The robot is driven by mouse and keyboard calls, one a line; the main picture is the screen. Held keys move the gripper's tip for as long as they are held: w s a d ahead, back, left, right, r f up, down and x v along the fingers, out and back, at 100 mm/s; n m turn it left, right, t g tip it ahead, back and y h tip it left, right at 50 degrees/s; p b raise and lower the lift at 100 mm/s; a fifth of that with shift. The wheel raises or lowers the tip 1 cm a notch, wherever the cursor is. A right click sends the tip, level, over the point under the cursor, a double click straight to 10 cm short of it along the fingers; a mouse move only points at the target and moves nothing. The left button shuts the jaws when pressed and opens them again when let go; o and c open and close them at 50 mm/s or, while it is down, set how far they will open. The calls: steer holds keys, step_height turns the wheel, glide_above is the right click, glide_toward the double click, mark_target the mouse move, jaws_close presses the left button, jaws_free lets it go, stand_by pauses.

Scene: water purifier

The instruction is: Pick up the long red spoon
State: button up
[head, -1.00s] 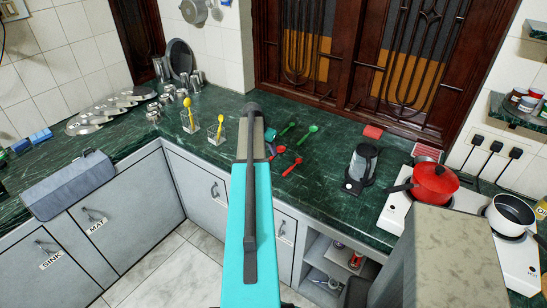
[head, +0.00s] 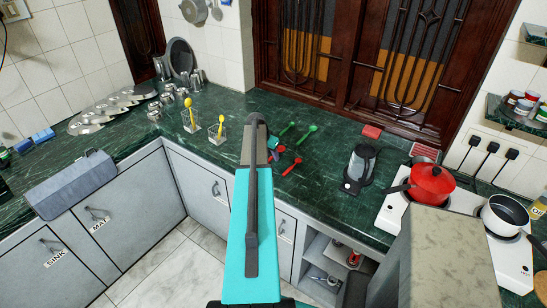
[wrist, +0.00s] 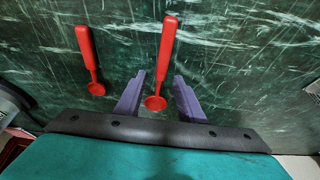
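Two red spoons lie on the dark green counter. In the wrist view the longer-looking red spoon (wrist: 167,45) is in the middle, with its handle pointing away and its bowl between my fingers. The shorter-looking red spoon (wrist: 86,48) lies to its left, outside the fingers. My gripper (wrist: 159,76) is open, with a purple finger on each side of the bowl. I cannot tell the gap in height, and no grip shows. In the head view my arm partly covers the longer spoon (head: 278,149); the other red spoon (head: 291,166) is in clear sight.
Two green spoons (head: 309,131) lie behind the red ones. Clear holders with yellow spoons (head: 220,125) stand left of my arm. A glass kettle (head: 360,166) and a stove with a red pot (head: 431,184) are to the right.

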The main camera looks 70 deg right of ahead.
steer(key=shift+f, duration=0.15)
stand_by(0.5)
steer(key=shift+c, duration=0.4)
jaws_close()
